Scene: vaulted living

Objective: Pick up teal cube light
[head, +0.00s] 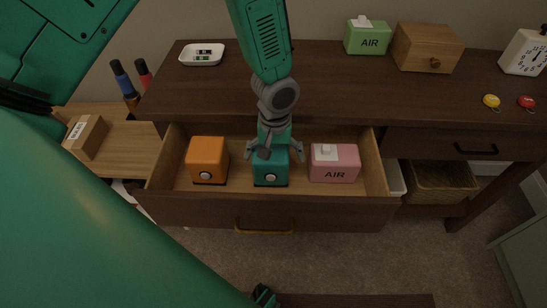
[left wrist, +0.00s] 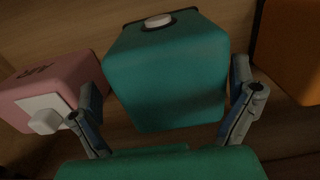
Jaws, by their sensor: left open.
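The teal cube light (head: 271,171) sits in the open drawer, between an orange cube light and a pink box. It has a round white button on its front. In the left wrist view the teal cube light (left wrist: 166,75) is large, between the two fingers. My left gripper (head: 273,157) is over the teal cube from above, open, with a finger on either side. In the left wrist view my left gripper (left wrist: 170,110) shows gaps between its fingers and the cube.
The orange cube light (head: 207,160) is left of the teal one, and the pink AIR box (head: 334,163) is right. The drawer (head: 270,210) has a raised front wall. The desk top (head: 330,90) lies behind, with a white tray (head: 202,55) and wooden box (head: 426,47).

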